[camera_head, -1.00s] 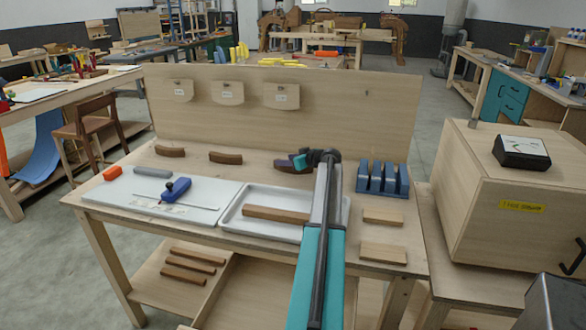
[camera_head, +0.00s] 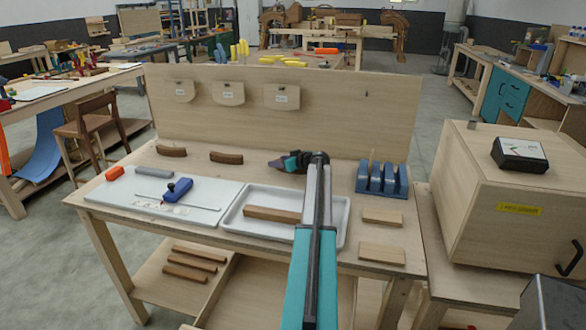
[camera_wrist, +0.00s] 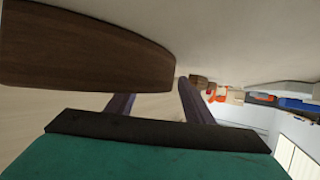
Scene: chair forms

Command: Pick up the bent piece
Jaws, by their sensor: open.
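Two brown, slightly curved wooden pieces lie at the back of the workbench, a left one (camera_head: 171,151) and a middle one (camera_head: 226,158). My gripper (camera_head: 283,163) is low over the back of the bench, to the right of them. In the wrist view, a large dark brown curved piece (camera_wrist: 85,50) fills the upper left, close to my open gripper (camera_wrist: 154,92). Its right end shows just beyond the two dark fingers, and I cannot tell whether they touch it. In the head view my gripper and arm hide most of that spot.
A white tray (camera_head: 233,222) holding a straight wooden bar (camera_head: 272,214) lies in front. A white board (camera_head: 100,197) with a blue tool (camera_head: 178,189) is at left. A blue slotted rack (camera_head: 382,182) stands close on the right. A tall back panel (camera_head: 330,110) rises behind.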

